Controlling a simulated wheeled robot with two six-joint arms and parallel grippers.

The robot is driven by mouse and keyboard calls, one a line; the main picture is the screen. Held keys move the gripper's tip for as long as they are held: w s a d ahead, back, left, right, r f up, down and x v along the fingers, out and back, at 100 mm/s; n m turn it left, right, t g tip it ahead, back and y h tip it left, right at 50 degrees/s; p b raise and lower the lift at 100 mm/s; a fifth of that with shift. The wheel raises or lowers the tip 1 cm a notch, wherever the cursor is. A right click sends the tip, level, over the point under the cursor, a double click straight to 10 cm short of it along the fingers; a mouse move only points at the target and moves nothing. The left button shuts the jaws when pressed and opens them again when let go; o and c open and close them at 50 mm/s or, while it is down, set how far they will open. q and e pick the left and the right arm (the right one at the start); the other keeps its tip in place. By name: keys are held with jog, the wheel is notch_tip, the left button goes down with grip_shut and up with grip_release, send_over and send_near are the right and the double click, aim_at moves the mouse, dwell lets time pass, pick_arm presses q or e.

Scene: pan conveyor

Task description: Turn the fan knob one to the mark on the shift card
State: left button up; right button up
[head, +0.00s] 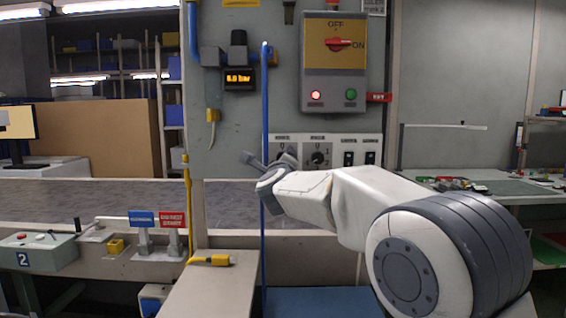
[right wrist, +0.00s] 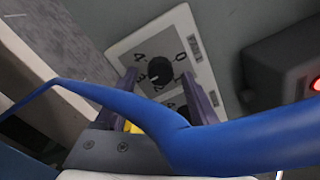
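A white dial plate (head: 343,148) on the grey cabinet carries two round dark knobs. The left knob (head: 283,150) is partly hidden by my right gripper (head: 256,167); the right knob (head: 318,155) is clear. In the right wrist view, the left knob (right wrist: 160,71) sits on the plate with digits around it, and its pointer is too small to read surely. My right gripper (right wrist: 157,80) is open, its fingers either side of that knob in the picture; contact cannot be told. A card (head: 374,6) at the top edge is cut off and unreadable. My left gripper is not in view.
A blue upright hose (head: 265,90) runs beside my right gripper; a blue band (right wrist: 110,97) crosses close to the wrist camera. A switch box (head: 333,60) with a red lever and lit red lamp is above the plate. Black switches (head: 349,158) are to the right.

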jog(key=s+b, duration=0.1)
jog(key=s, duration=0.9)
jog(key=shift+s+a+f, duration=0.15)
jog(key=shift+s+f, duration=0.1)
